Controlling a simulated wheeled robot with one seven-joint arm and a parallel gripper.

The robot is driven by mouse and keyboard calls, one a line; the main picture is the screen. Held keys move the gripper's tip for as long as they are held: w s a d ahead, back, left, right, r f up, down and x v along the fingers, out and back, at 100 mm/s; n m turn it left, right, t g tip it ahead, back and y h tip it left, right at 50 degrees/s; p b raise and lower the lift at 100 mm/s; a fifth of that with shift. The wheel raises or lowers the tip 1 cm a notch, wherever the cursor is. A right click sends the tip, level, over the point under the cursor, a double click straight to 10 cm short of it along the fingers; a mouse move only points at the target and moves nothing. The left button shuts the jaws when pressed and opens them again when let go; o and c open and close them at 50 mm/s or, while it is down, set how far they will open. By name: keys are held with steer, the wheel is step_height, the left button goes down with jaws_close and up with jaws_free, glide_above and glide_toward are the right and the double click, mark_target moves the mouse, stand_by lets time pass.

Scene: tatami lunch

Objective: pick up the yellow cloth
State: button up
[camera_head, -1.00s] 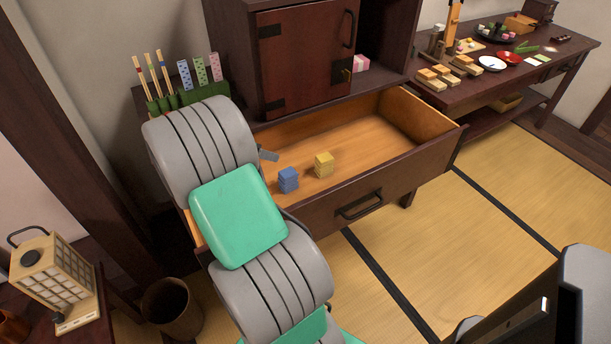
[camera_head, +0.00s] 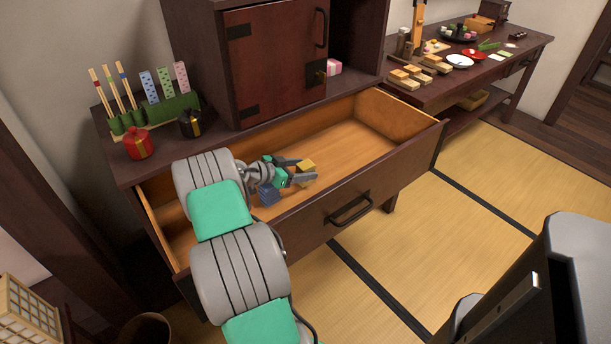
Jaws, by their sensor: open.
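The yellow cloth (camera_head: 307,165) is a small folded block inside the open drawer (camera_head: 386,163). My gripper (camera_head: 304,172) is over the drawer with its fingers spread open around or just above the yellow cloth. Whether the fingers touch it I cannot tell. A blue folded cloth (camera_head: 268,196) lies to the left of the yellow one, partly hidden under my gripper.
The cabinet (camera_head: 276,65) stands above the drawer. A red pouch (camera_head: 139,143), a dark pouch (camera_head: 190,124) and a green stand (camera_head: 160,111) are on the top at left. The drawer's right side is empty. A food table (camera_head: 440,82) stands at right.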

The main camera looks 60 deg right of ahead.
steer(key=shift+c, duration=0.4)
jaws_close()
